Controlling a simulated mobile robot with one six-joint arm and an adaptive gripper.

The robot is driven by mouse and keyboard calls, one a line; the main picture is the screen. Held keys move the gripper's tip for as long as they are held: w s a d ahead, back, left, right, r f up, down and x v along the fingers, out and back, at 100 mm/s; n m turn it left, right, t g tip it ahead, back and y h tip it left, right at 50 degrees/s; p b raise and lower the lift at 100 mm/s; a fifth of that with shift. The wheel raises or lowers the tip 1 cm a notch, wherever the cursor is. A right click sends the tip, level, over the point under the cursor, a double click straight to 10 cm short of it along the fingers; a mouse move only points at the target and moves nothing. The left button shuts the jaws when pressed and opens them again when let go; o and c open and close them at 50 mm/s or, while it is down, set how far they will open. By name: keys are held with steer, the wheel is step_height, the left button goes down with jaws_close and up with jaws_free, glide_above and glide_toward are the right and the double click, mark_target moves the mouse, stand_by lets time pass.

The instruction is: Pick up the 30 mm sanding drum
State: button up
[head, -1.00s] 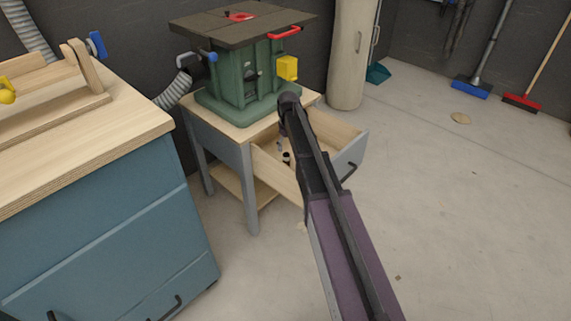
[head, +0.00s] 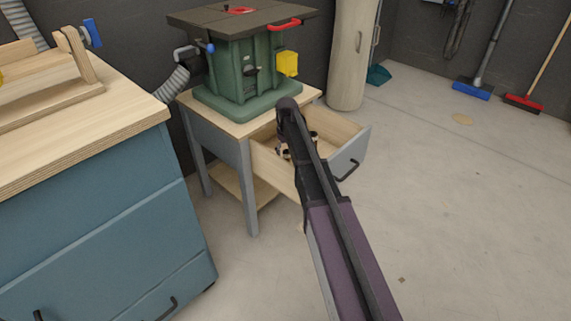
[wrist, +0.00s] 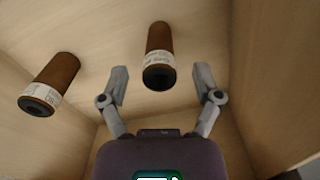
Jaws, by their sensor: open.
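Two brown sanding drums with pale printed labels and dark ends show in the wrist view. One drum (wrist: 159,45) is in the middle, between and just beyond my fingertips. The other drum (wrist: 53,80) is to the left, outside my fingers. I cannot read the labels, so I cannot tell which is the 30 mm one. My gripper (wrist: 161,75) is open and empty, with a gap on each side of the middle drum. In the head view, my arm hides most of the gripper and part of the drawer's contents.
The open wooden drawer (head: 341,129) surrounds the drums, its walls close around my gripper. A green machine (head: 240,75) stands on the cabinet above it. A blue workbench (head: 95,220) is at left. The floor to the right is mostly clear.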

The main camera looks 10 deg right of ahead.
steer(key=shift+f, duration=0.3)
steer(key=shift+c, duration=0.2)
jaws_close()
